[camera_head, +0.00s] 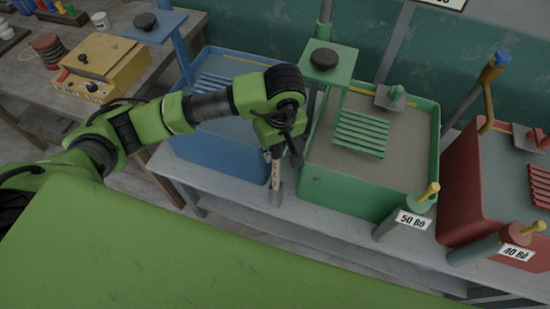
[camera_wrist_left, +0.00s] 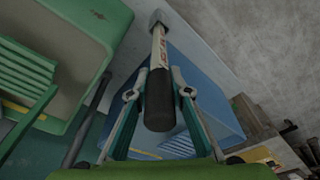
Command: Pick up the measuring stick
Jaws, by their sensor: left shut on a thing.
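The measuring stick (camera_head: 276,172) is a pale, narrow stick with red markings. It stands roughly upright between the blue tub and the green tub, with a grey lower end at the bench. My left gripper (camera_head: 279,149) points down at its top from above. In the left wrist view the measuring stick (camera_wrist_left: 158,48) has a thick black handle, and my left gripper (camera_wrist_left: 158,94) is shut on that handle, one finger on each side. Whether the lower end touches the bench is unclear. My right gripper is not in view.
The blue tub (camera_head: 205,147) is left of the stick and the green tub (camera_head: 350,192) is close on its right. A red tub (camera_head: 465,200) stands farther right. Grey cylinders with number labels stand at the bench (camera_head: 300,232) front. A yellow box (camera_head: 108,65) is on a wooden table.

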